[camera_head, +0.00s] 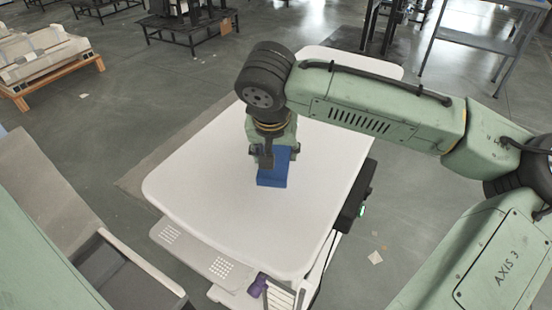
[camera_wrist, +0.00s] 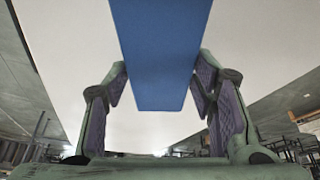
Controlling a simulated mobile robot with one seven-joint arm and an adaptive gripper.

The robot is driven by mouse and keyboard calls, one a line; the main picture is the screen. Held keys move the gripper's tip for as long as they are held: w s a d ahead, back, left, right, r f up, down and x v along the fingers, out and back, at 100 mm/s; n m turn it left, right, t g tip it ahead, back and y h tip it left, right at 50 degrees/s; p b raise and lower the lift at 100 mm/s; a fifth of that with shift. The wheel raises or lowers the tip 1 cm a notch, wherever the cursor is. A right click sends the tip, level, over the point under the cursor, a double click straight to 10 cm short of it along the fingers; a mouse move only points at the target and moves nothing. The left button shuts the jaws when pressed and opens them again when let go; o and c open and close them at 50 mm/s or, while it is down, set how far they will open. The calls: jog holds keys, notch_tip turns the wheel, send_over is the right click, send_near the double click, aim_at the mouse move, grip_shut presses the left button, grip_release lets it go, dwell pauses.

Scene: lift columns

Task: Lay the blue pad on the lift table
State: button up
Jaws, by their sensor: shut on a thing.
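The blue pad (camera_head: 272,177) is a flat blue block at my gripper, over the middle of the white lift table (camera_head: 205,190). In the wrist view the pad (camera_wrist: 162,50) fills the upper middle, between the two purple-faced fingers. My gripper (camera_wrist: 160,85) is shut on the pad, one finger against each side. In the head view my gripper (camera_head: 270,155) points down and partly hides the pad's far end. The white table top also shows behind the pad in the wrist view (camera_wrist: 70,70). I cannot tell whether the pad touches the table top.
A grey open bin (camera_head: 125,265) stands at the lower left. A purple object (camera_head: 258,285) is at the table's near edge. A wooden pallet with beige parts (camera_head: 45,65) is at the far left, and a metal bench (camera_head: 480,40) is at the far right. The table top around the pad is clear.

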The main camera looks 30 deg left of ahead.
aim_at(276, 163)
jog(key=shift+f, duration=1.7)
jog(key=shift+f, duration=0.1)
jog(key=o, duration=1.2)
jog(key=v, duration=1.2)
